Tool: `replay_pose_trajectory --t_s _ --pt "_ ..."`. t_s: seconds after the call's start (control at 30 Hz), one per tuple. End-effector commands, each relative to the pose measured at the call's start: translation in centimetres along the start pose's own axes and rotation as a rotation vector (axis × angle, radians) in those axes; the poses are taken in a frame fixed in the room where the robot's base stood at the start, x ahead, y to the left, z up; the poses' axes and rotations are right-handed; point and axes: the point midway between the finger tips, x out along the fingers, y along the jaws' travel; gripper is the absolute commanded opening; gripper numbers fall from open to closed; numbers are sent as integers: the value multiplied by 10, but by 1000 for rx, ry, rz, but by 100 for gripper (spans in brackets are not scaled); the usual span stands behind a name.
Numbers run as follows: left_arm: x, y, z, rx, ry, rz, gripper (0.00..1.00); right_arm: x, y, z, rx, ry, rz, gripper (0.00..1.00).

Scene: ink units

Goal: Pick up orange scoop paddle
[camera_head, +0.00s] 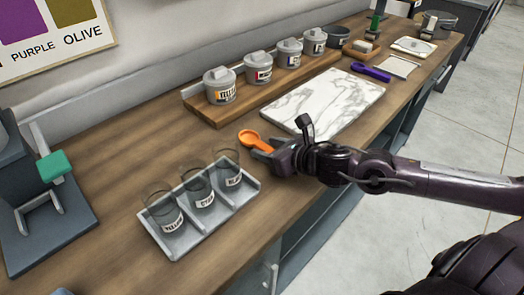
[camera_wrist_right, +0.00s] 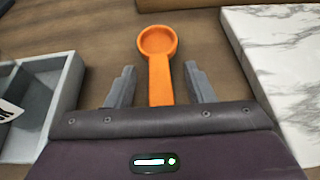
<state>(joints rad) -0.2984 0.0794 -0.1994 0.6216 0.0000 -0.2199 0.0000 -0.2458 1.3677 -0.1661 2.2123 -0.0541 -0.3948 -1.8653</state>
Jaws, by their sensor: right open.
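The orange scoop paddle (camera_head: 252,138) lies on the wooden counter between the grey cup tray and the marble slab. In the right wrist view the orange scoop paddle (camera_wrist_right: 158,60) has its round bowl pointing away from me and its handle running back between the fingers. My right gripper (camera_head: 262,150) is open, with one finger on each side of the handle; it also shows in the right wrist view (camera_wrist_right: 158,85). A gap shows between the handle and each finger. The handle's near end is hidden by the gripper body. My left gripper is not in view.
The grey tray (camera_head: 254,190) with labelled glasses stands left of the gripper. The marble slab (camera_head: 335,103) lies to the right. Lidded jars stand on a wooden riser (camera_head: 240,106) behind. A purple scoop (camera_head: 371,72) lies farther back. A device with a green block (camera_head: 53,166) stands far left.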

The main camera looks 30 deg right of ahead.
Motion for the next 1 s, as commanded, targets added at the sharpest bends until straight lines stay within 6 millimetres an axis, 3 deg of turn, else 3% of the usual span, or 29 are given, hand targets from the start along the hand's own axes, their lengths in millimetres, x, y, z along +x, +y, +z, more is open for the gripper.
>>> replay_pose_trajectory --t_s 0.23,0.6,1.0 --pt "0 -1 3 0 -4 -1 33 0 0 0 0 2 0 47" --pt "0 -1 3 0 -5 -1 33 0 0 0 0 1 0 0" --pt "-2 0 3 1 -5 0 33 -2 0 5 -2 1 0 0"
